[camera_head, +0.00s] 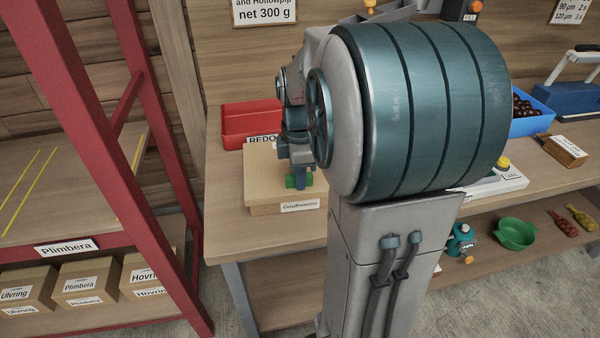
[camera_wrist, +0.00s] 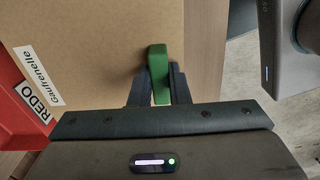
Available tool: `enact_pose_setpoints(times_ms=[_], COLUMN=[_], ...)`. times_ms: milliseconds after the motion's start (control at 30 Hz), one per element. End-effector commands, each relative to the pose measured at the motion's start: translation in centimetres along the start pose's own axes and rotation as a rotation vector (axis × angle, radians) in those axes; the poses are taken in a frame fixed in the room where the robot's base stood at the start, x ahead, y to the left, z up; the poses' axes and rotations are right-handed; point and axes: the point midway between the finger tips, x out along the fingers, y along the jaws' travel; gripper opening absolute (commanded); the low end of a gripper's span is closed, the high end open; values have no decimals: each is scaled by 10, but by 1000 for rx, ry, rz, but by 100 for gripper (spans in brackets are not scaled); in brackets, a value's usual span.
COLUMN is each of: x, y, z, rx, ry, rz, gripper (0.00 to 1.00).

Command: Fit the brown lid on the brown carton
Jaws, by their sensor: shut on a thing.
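A brown cardboard box shape (camera_head: 262,190) with a flat top and a white name label on its front side sits on the left end of the workbench. Its flat brown top (camera_wrist: 85,45) fills much of the wrist view. My gripper (camera_head: 299,182) is at the right part of this top, pointing down. The top looks like the brown lid, lying level over the carton. I cannot tell whether it is fully seated, as the arm hides the right side.
A red bin (camera_head: 250,118) labelled REDO stands just behind the box. A blue bin (camera_head: 530,118) with brown balls is at the right. A red rack (camera_head: 160,150) with labelled cartons stands at the left. A little bare bench top (camera_head: 235,228) shows before the box.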

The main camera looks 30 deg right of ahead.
Motion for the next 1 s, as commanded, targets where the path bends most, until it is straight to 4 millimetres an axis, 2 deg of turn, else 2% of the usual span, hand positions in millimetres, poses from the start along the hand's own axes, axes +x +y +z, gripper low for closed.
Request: enact_pose_setpoints(times_ms=[67, 100, 167, 433, 567, 667, 1000], x=[2, 1, 1, 1, -8, -24, -102], y=[0, 0, 0, 0, 1, 1, 1], z=[0, 0, 0, 0, 0, 0, 0], rx=[0, 0, 0, 0, 0, 0, 0], ry=[0, 0, 0, 0, 0, 0, 0], rz=[0, 0, 0, 0, 2, 4, 4], gripper=[0, 27, 41, 41, 41, 41, 41])
